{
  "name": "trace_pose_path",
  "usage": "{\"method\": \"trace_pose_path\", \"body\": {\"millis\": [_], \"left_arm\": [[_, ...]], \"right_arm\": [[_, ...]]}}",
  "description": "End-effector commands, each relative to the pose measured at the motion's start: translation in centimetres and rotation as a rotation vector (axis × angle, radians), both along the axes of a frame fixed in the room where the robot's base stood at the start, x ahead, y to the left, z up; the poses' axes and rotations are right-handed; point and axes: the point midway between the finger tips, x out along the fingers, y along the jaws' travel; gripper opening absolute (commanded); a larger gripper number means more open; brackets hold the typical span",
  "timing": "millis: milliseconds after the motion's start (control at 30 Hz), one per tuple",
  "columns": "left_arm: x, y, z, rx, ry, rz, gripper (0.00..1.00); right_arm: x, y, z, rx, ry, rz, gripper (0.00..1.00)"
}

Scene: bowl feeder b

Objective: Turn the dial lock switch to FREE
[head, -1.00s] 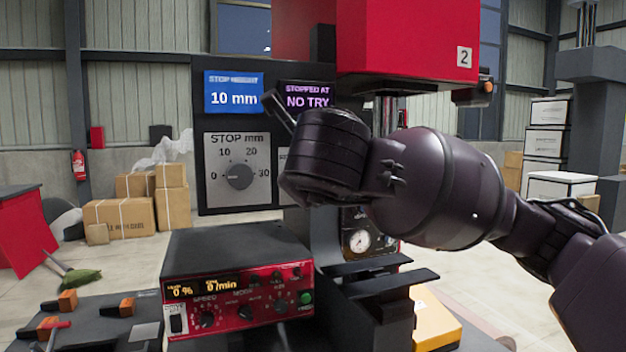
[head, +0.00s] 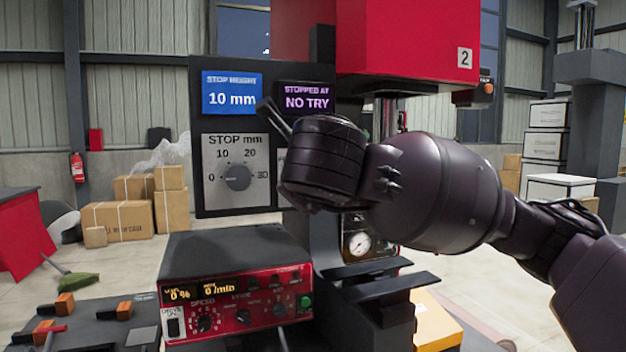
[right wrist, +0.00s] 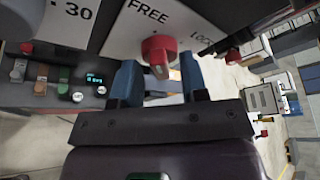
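The lock switch is a red knob (right wrist: 160,52) on a light plate lettered FREE and LOCK, seen in the right wrist view. Which word the knob points at I cannot tell. My right gripper (right wrist: 158,74) is open, its two blue fingers apart on either side of the knob's near end. I see no clear contact. In the head view my right arm hides the switch and most of the gripper. The STOP mm dial (head: 238,177), a grey knob on a scale from 0 to 30, sits left of the arm. My left gripper is not in view.
A blue display (head: 232,94) reads 10 mm, and a purple-lettered display (head: 307,98) reads NO TRY. A red-fronted control box (head: 238,302) stands below. A red machine head (head: 408,38) hangs above my right arm. Cardboard boxes (head: 124,219) stand on the floor behind.

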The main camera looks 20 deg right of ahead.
Motion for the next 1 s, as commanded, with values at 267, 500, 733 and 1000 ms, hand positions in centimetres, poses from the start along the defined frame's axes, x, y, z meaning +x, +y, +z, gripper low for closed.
{"method": "trace_pose_path", "body": {"millis": [267, 500, 733, 1000], "left_arm": [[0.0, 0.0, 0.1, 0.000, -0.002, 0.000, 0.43], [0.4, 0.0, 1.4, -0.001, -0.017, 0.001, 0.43], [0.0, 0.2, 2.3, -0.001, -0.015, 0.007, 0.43], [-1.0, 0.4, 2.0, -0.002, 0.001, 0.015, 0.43]], "right_arm": [[-1.0, 0.4, 0.5, 0.001, -0.006, 0.005, 0.40], [-5.1, 1.4, 2.2, -0.002, -0.011, 0.006, 0.40], [-7.8, 2.0, 3.0, -0.003, -0.009, 0.001, 0.40], [-9.6, 2.6, 3.1, -0.001, -0.004, 0.003, 0.40]]}}
